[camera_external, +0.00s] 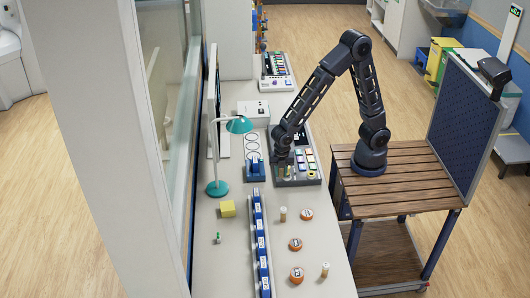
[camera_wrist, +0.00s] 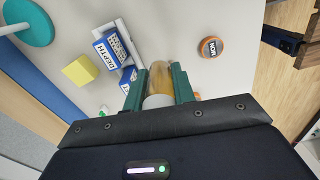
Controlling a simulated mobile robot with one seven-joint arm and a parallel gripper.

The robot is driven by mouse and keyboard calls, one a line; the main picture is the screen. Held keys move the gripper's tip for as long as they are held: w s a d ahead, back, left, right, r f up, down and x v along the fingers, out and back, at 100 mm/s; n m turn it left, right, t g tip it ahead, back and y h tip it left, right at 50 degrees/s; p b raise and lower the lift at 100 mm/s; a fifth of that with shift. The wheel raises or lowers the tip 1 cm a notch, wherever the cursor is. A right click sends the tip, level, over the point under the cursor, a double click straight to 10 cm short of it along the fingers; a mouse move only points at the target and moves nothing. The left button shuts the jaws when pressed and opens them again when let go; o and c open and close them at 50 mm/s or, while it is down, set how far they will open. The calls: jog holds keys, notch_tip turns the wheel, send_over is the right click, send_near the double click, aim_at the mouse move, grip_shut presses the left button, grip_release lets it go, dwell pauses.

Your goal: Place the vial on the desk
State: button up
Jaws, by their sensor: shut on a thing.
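My gripper (camera_wrist: 160,85) is shut on a vial (camera_wrist: 165,70), an amber cylinder with a white end, held between its two green fingers. In the external view my gripper (camera_external: 284,168) is over the desk (camera_external: 235,275), beside a tray of coloured pieces; the held vial is too small to make out there. The wrist view shows bare desk around the vial, but I cannot tell the height of the vial above it. Two similar pale cylinders stand on the desk, one near the middle (camera_external: 283,214) and one at the front right (camera_external: 325,269).
Several orange discs (camera_external: 295,243) lie right of a row of blue blocks (camera_external: 262,243). A yellow block (camera_external: 227,209), a teal lamp (camera_external: 217,188) and a small green item (camera_external: 217,238) are at left. The coloured tray (camera_external: 308,172) is close to my gripper. Bare desk lies at front left.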

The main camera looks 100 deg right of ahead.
jog(key=w+a+r, duration=0.1)
jog(key=w+a, duration=1.2)
jog(key=w, duration=0.2)
jog(key=n, duration=0.1)
send_over(232, 254)
jog(key=f, duration=0.2)
notch_tip(232, 254, down, 19)
jog(key=shift+d+r, duration=0.1)
jog(key=shift+r, duration=0.05)
jog(key=o, duration=1)
